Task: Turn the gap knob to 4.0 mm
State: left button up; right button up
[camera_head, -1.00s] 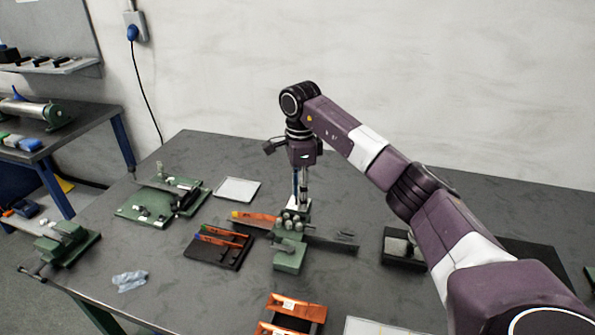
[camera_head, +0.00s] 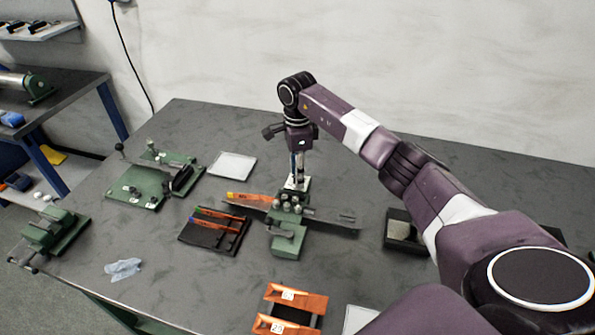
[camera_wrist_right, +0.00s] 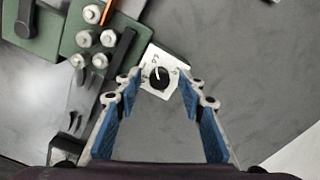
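The gap knob (camera_wrist_right: 158,78) is a round black knob with a white pointer line, on a white dial plate (camera_wrist_right: 153,61) in the right wrist view. The pointer points roughly up in that view; the dial marks are too small to read. My right gripper (camera_wrist_right: 160,88) is open, its blue-padded fingers apart on either side of the knob. I cannot tell whether they touch it. In the head view my right gripper (camera_head: 297,172) points down over the green device (camera_head: 287,238) on the dark table, and the knob is not distinguishable there. My left gripper is not in view.
Several metal posts (camera_wrist_right: 92,38) stand close left of the dial in the wrist view. Around the device lie a black tray with orange-handled tools (camera_head: 213,232), a green fixture (camera_head: 150,185), a white tray (camera_head: 232,166) and an orange holder (camera_head: 290,310). Bare table lies right of the dial.

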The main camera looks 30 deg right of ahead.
jog(key=shift+f, duration=0.1)
jog(key=c, duration=0.5)
grip_shut()
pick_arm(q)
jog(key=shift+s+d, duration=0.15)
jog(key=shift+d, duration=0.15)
